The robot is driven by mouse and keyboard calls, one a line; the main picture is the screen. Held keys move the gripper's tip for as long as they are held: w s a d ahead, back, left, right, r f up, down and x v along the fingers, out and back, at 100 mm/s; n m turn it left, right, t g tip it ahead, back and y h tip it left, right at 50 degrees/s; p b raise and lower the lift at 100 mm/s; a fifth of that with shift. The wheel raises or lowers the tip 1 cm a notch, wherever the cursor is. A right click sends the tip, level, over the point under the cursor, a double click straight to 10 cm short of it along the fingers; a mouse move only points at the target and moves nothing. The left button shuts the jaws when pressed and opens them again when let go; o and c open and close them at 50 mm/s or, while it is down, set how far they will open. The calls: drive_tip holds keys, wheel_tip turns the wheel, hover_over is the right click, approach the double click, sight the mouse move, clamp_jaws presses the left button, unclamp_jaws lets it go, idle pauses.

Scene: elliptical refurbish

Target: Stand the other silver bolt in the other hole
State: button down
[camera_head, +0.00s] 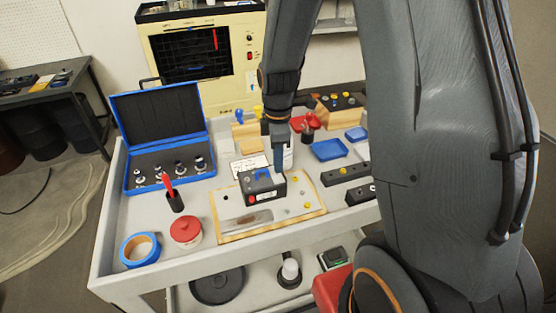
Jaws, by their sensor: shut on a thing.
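My gripper (279,168) points down at the right rear side of a dark box (263,197) with a blue part on top and a red mark on its front. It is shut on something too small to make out. The box stands on a wooden board (285,221), with a silver plate (247,222) and several small yellow pieces (306,206) beside it. Two dark blocks lie right of the board; the rear one (352,172) bears a yellow piece, and the front one (358,194) has a small pale spot. I cannot clearly tell any silver bolt or hole.
The grey cart top (140,212) holds an open blue case (160,188), a dark cup with a red tool (175,202), a red-lidded tin (186,231), blue tape (141,249) and a blue tray (327,150). My arm hides the right side.

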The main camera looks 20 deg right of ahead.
drive_tip(key=shift+f, duration=0.55)
idle(0.6)
drive_tip(key=c, duration=1.7)
unclamp_jaws()
drive_tip(key=shift+r+b, duration=1.05)
drive_tip(key=shift+r, duration=2.85)
drive_tip(key=s+m, duration=0.4)
drive_tip(key=m, duration=0.1)
drive_tip(key=s+m+t, duration=0.1)
drive_tip(key=s+m, duration=0.3)
drive_tip(key=m, duration=0.1)
drive_tip(key=s+f+m, duration=0.1)
drive_tip(key=s+m, duration=0.3)
drive_tip(key=m, duration=0.1)
drive_tip(key=shift+a+m+b, duration=0.15)
drive_tip(key=shift+m+b, duration=0.15)
drive_tip(key=shift+b, duration=0.1)
